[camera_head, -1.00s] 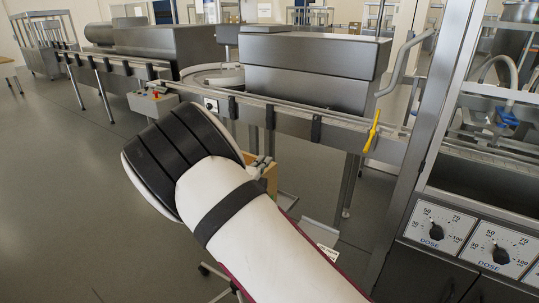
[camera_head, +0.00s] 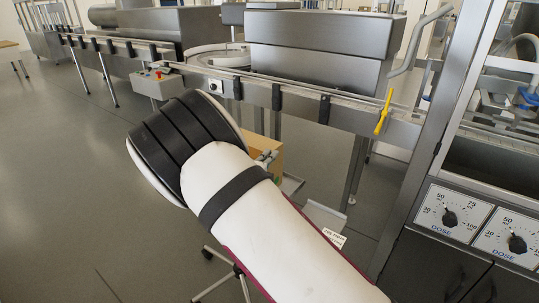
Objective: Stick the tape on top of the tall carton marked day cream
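My own white and black arm fills the middle of the head view and hides much of what lies behind it. Just right of the arm, small grey metal parts (camera_head: 266,160) show; I cannot tell whether they belong to my gripper. Behind them is part of a tan, box-like thing (camera_head: 276,158), mostly hidden; no day cream marking can be read on it. I cannot make out the tape or a tall carton for certain.
A steel conveyor line (camera_head: 300,100) crosses behind the arm, with a yellow handle (camera_head: 383,113). A filling machine with dose dials (camera_head: 449,218) stands at right. A control box (camera_head: 157,83) hangs at left. Stool-like legs (camera_head: 237,270) stand below the arm. Open floor (camera_head: 60,180) lies at left.

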